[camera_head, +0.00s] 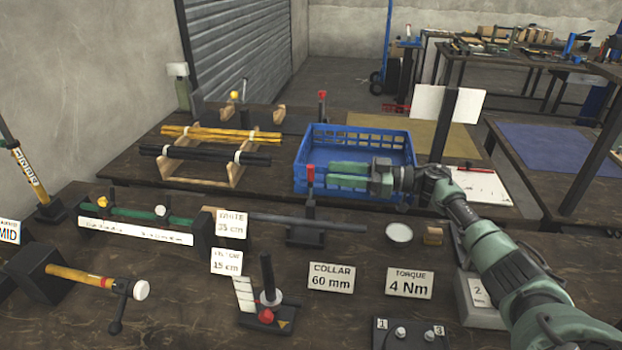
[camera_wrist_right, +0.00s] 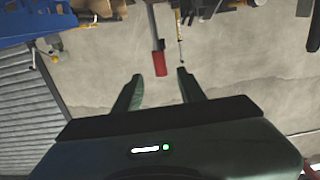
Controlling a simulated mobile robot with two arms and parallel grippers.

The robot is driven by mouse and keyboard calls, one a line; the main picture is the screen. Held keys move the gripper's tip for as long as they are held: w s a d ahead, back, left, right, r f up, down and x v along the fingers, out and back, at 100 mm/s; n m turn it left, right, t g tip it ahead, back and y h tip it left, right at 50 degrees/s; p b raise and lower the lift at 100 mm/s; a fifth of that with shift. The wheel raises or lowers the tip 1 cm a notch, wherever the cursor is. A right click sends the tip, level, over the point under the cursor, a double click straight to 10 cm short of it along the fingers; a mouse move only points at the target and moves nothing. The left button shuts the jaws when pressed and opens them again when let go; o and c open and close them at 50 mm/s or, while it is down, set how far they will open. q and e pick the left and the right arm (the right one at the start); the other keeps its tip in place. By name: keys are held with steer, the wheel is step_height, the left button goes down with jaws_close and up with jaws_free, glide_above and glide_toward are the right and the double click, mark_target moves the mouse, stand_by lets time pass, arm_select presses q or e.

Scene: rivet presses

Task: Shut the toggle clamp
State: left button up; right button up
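The toggle clamp (camera_head: 306,233) has a dark base and an upright lever with a red grip (camera_head: 310,174). It stands mid-table, with a long dark bar (camera_head: 345,224) running through or over its base. I cannot tell which. My right gripper (camera_head: 329,175) reaches in from the right, fingers pointing left, just beside the red grip. In the wrist view the gripper (camera_wrist_right: 160,76) is open and empty. The red grip (camera_wrist_right: 159,62) appears between and a little beyond the fingertips. My left gripper is not in view.
A blue crate (camera_head: 353,141) stands right behind my right gripper. A second red-topped lever (camera_head: 322,96) is farther back. A small red-and-black fixture (camera_head: 268,315) stands in front, near the collar sign (camera_head: 331,278) and torque sign (camera_head: 409,283).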

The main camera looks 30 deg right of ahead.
mark_target(311, 166)
steer(key=p+x, duration=0.1)
steer(key=x, duration=0.6)
steer(key=shift+r, duration=0.1)
jaws_close()
stand_by(1.2)
